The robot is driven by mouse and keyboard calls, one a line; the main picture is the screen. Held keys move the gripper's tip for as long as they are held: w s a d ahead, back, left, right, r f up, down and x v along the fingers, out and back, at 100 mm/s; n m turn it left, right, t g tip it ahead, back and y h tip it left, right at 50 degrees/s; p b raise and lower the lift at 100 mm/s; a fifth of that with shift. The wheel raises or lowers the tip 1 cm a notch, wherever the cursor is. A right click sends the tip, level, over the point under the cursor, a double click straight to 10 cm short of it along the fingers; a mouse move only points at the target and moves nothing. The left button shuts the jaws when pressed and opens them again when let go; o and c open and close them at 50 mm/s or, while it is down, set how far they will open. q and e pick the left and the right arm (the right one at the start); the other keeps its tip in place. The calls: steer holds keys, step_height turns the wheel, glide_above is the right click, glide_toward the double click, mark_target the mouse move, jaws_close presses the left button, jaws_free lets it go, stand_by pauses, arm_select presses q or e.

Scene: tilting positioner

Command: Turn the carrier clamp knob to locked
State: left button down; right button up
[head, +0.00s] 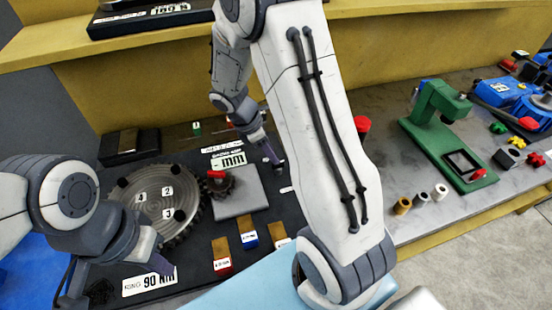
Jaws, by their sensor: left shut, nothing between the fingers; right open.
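No part is clearly labelled as the carrier clamp knob. A small red knob (479,174) sits on the base of the green press-like fixture (436,104) at the right, beside a dark square frame (462,162). Another red knob-like part (217,174) sits on a small dark gear by the large grey disc (157,199). My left gripper (160,264) is shut and empty low at the left, just in front of the disc.
My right arm crosses the middle and hides part of the bench. A blue machine (512,92) stands at the far right, with several coloured knobs before it. Small cylinders (421,198) stand by the green fixture. Labelled blocks (221,262) lie at the mat's front.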

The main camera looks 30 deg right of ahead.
mark_target(278, 168)
steer(key=x, duration=0.5)
jaws_close()
steer(key=shift+r, duration=0.1)
